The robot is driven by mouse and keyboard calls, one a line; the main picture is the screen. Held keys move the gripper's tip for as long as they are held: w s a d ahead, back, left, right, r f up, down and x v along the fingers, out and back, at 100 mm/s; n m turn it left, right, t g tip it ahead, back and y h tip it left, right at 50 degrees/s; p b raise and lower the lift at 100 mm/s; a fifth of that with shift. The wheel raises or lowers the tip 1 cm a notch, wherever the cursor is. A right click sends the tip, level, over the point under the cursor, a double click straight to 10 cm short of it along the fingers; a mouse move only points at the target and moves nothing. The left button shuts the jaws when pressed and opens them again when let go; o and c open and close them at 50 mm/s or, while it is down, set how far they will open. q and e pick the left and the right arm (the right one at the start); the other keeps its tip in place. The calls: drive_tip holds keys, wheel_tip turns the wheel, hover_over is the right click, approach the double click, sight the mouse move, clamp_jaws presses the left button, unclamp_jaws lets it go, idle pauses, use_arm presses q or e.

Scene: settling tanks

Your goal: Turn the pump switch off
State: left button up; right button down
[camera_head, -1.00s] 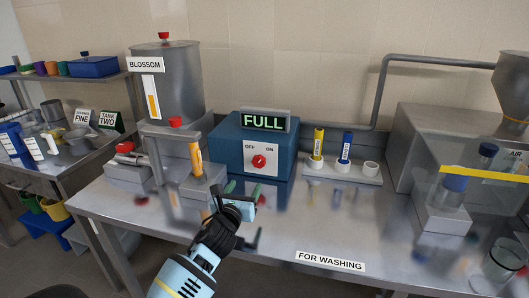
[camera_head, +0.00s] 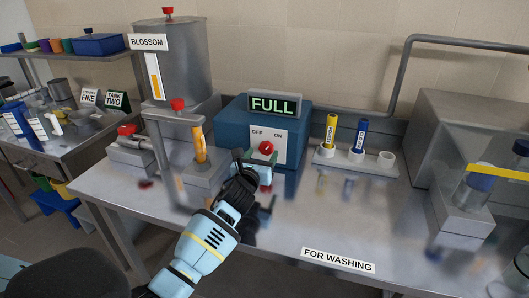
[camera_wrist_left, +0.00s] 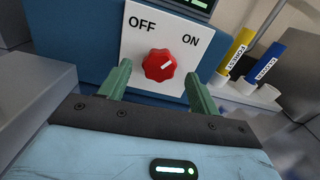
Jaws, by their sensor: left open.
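The pump switch is a red scalloped knob (camera_head: 266,148) on a white plate marked OFF at left and ON at right. In the left wrist view the knob (camera_wrist_left: 158,66) shows a white mark pointing up and right, toward ON. The plate is on the blue pump box (camera_head: 232,135), topped by a green-lit FULL display (camera_head: 272,105). My left gripper (camera_head: 254,170) is open and empty just in front of the plate. In the left wrist view its green fingers (camera_wrist_left: 160,88) flank the knob left and right; I cannot tell whether they touch it. My right gripper is not in view.
The BLOSSOM tank (camera_head: 172,60) and a stand with an orange-yellow tube (camera_head: 199,145) are left of the box. A rack (camera_head: 350,160) with yellow and blue tubes stands right. A FOR WASHING label (camera_head: 338,260) marks the front edge. Open bench lies front right.

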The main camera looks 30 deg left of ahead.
sight(266, 148)
use_arm(q)
drive_tip(key=shift+x, duration=1.4)
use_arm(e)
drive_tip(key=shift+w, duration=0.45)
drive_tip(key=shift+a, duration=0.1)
use_arm(q)
drive_tip(key=c, duration=1)
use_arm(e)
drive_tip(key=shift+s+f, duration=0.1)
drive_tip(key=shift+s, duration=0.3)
